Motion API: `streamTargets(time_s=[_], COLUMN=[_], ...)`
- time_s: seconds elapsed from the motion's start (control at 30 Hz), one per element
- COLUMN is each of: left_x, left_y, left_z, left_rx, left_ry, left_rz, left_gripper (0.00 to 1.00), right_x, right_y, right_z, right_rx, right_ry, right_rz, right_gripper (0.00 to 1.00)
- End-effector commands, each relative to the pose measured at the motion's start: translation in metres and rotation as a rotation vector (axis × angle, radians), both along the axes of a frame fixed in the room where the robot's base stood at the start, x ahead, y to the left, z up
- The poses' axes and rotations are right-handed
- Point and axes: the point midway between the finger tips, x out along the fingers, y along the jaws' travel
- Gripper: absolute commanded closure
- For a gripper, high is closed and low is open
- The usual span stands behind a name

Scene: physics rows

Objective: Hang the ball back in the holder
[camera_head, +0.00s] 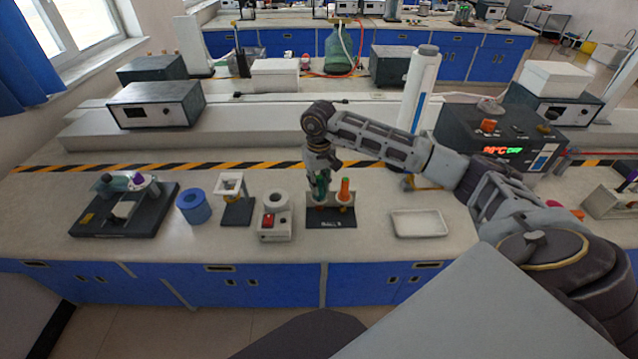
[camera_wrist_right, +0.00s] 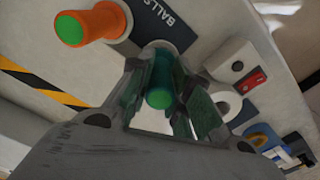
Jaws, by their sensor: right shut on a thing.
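My right gripper (camera_head: 322,192) is shut on a dark green piece with a bright green end, which also shows between the fingers in the right wrist view (camera_wrist_right: 160,92). It is over the left part of a dark holder plate (camera_head: 332,223) lettered BALLS. An orange piece (camera_head: 344,191) stands upright on the right part of this plate; in the right wrist view (camera_wrist_right: 92,25) its end is green. A pale round rim shows just past the held piece in the wrist view; I cannot tell whether the piece touches it. No separate ball is clear. My left gripper is not in view.
A white tray (camera_head: 418,223) lies to the right. A striped tape line runs behind.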

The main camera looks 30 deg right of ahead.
Motion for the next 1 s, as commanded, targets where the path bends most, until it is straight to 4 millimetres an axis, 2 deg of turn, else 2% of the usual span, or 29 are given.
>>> streamTargets(time_s=[0.13, 0.17, 0.33, 0.57, 0.7, 1.0], left_x=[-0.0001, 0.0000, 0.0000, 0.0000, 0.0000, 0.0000], left_y=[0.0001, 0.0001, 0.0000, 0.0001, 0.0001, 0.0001], left_z=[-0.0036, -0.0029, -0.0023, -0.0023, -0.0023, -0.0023], left_rx=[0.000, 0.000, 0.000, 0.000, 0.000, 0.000], left_ry=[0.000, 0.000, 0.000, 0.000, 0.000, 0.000], left_rz=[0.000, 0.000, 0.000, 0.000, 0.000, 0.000], left_gripper=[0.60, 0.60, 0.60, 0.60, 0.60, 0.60], right_x=[0.0002, 0.0002, 0.0002, 0.0001, 0.0000, 0.0000], right_y=[-0.0001, -0.0001, 0.0000, 0.0001, 0.0001, 0.0001], right_z=[-0.0040, -0.0032, -0.0028, -0.0028, -0.0031, -0.0029], right_rx=[0.000, 0.000, 0.000, 0.000, 0.000, 0.000], right_ry=[-0.001, -0.001, -0.001, 0.000, 0.000, 0.000], right_rz=[0.000, 0.000, 0.000, 0.000, 0.000, 0.000], right_gripper=[1.00, 0.77, 0.55, 0.55, 0.37, 0.37])
